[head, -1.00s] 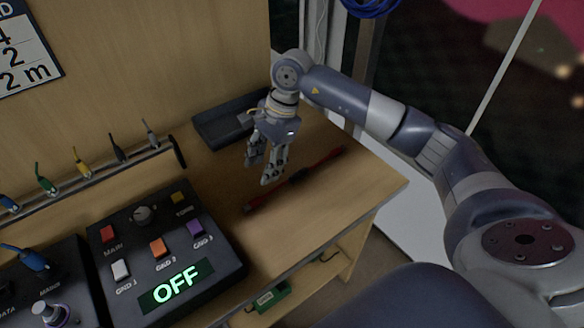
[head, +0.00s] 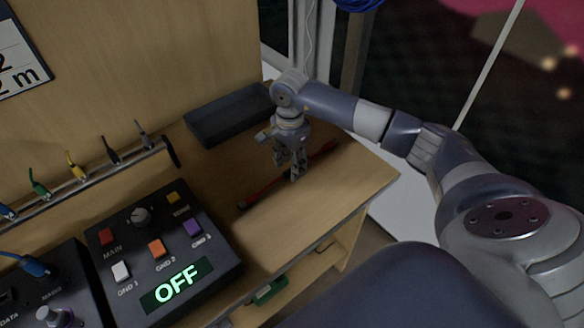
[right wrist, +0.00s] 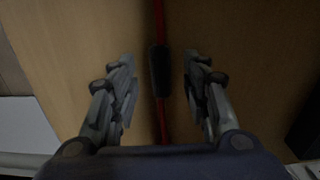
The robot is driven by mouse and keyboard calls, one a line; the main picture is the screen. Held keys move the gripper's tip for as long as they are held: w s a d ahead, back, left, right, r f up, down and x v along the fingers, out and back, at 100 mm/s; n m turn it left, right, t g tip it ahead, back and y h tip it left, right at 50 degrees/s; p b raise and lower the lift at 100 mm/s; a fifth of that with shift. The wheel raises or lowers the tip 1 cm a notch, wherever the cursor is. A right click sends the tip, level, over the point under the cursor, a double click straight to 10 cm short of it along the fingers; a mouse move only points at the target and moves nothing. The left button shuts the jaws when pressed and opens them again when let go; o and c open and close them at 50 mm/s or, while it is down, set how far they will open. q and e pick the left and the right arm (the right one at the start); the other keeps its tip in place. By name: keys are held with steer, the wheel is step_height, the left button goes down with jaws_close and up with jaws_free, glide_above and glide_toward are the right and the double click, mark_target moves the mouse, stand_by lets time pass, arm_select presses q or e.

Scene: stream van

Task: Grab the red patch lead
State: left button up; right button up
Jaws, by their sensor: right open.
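The red patch lead (head: 262,193) lies on the wooden bench top, running diagonally to the right of the control box. My right gripper (head: 288,172) is above the lead's middle, pointing down, and hides part of it. In the right wrist view, the red lead (right wrist: 160,20) with its black middle section (right wrist: 160,72) runs between the two fingers of the right gripper (right wrist: 160,85). The fingers are open and apart from the lead on both sides. My left gripper is not in view.
A dark empty-looking tray (head: 228,118) stands behind the gripper against the back panel. A control box (head: 160,245) with coloured buttons reads OFF. A rack (head: 90,180) holds several coloured leads at the left. The bench's front edge (head: 330,235) is near the lead.

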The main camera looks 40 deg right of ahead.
steer(key=shift+f, duration=0.65)
jaws_close()
steer(key=shift+r, duration=0.15)
